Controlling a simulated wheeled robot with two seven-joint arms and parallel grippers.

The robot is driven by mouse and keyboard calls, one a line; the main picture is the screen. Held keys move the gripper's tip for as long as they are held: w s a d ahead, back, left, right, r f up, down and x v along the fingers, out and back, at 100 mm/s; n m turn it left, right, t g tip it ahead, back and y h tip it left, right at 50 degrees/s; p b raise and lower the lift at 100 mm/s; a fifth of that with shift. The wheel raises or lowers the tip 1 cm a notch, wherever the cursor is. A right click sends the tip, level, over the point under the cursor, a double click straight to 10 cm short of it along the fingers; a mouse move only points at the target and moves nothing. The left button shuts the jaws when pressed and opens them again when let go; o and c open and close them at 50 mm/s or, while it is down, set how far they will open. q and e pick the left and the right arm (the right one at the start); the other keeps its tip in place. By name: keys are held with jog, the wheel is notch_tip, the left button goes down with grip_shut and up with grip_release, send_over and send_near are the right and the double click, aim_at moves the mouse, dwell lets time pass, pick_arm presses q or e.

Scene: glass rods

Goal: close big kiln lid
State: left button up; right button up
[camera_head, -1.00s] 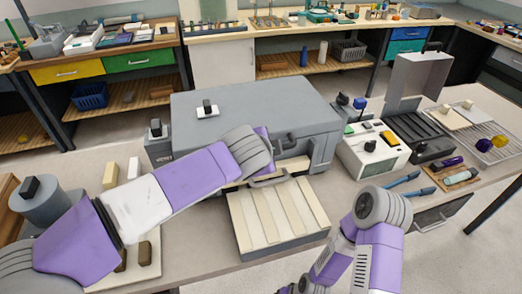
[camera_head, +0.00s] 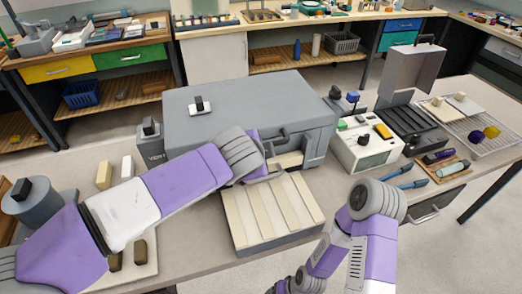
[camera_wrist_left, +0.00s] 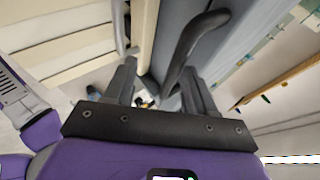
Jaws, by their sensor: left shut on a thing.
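The big kiln (camera_head: 240,110) is a wide grey box on the table, its flat grey top facing up. A dark curved handle (camera_head: 283,137) is on its front side, and this handle (camera_wrist_left: 190,45) also shows in the left wrist view. My left gripper (camera_head: 272,168) is at the front of the kiln, just below that handle. In the left wrist view my left gripper (camera_wrist_left: 160,88) has its fingers on either side of the handle's lower end and is shut on it; the exact contact is partly hidden. My right arm is at lower right, its fingertips out of view.
A tray of cream slats (camera_head: 275,212) lies before the kiln. Right of the kiln are a white control box (camera_head: 365,148), a smaller kiln with its lid (camera_head: 415,72) raised, and a wire rack (camera_head: 490,130). A grey cylinder (camera_head: 38,205) stands at left.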

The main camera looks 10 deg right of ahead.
pick_arm(q)
jog(key=p+v, duration=0.1)
jog(key=v, duration=0.5)
jog(key=shift+s, duration=0.2)
